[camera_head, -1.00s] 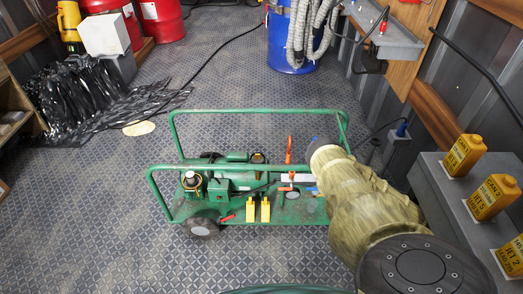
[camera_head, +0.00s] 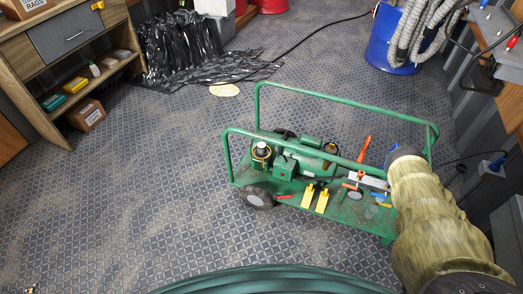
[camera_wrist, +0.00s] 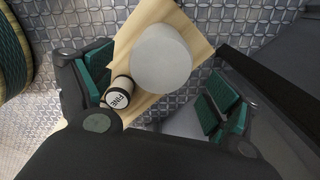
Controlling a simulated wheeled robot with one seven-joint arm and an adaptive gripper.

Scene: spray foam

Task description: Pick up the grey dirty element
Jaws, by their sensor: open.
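My gripper (camera_wrist: 158,90) is open in the wrist view, its green-padded fingers spread wide and nothing between the pads. Beyond it, a pale grey round piece (camera_wrist: 161,57) lies over a light wooden board (camera_wrist: 150,20). A small black-and-white cylinder marked "FINE" (camera_wrist: 118,96) is beside it, nearer the left finger. I cannot tell whether either is the grey dirty element. In the head view, a small grey round part (camera_head: 355,192) shows on the green cart (camera_head: 340,205). My sleeved arm stands at the right, and my gripper is hidden there.
The cart has raised green rails and carries a compressor (camera_head: 297,160), yellow pieces (camera_head: 315,198) and an orange tool (camera_head: 364,148). A wooden shelf unit (camera_head: 75,110) stands at left, a blue drum (camera_head: 397,38) at back right. The patterned floor left of the cart is open.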

